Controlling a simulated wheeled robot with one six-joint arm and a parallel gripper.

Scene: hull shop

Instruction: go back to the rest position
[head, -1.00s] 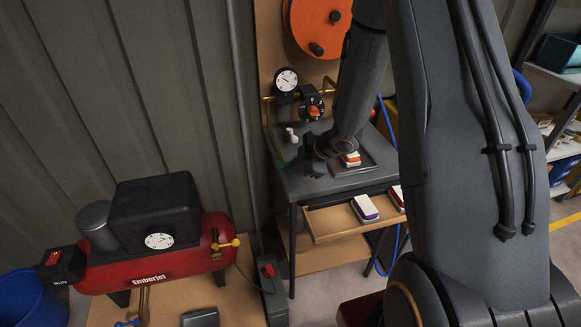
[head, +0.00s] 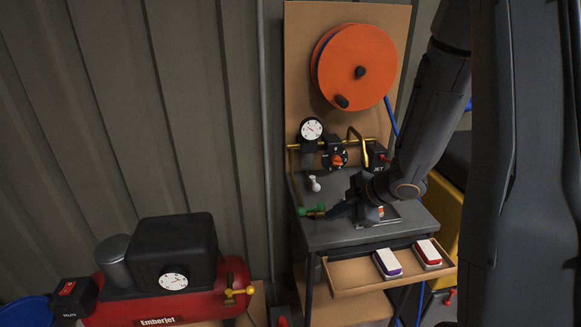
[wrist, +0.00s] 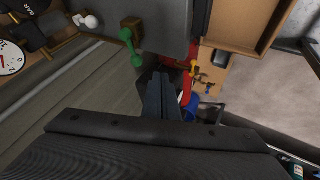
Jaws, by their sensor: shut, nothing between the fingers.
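My gripper (head: 340,209) is above the dark grey table top (head: 325,233), its fingers pointing left toward the green-handled valve (head: 312,211). In the wrist view my gripper (wrist: 160,82) has its fingers together with nothing between them. The green handle (wrist: 131,46) lies a little up and left of the fingertips there, with a visible gap. Part of an orange-and-white block (head: 381,211) shows behind my wrist on the table; the rest of it is hidden.
An open drawer (head: 345,289) below the table holds a purple-and-white block (head: 387,264) and a red-and-white block (head: 427,253). A dial gauge (head: 311,130), a red-knobbed regulator (head: 335,158) and an orange reel (head: 354,66) stand behind. A red compressor (head: 190,298) is at left.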

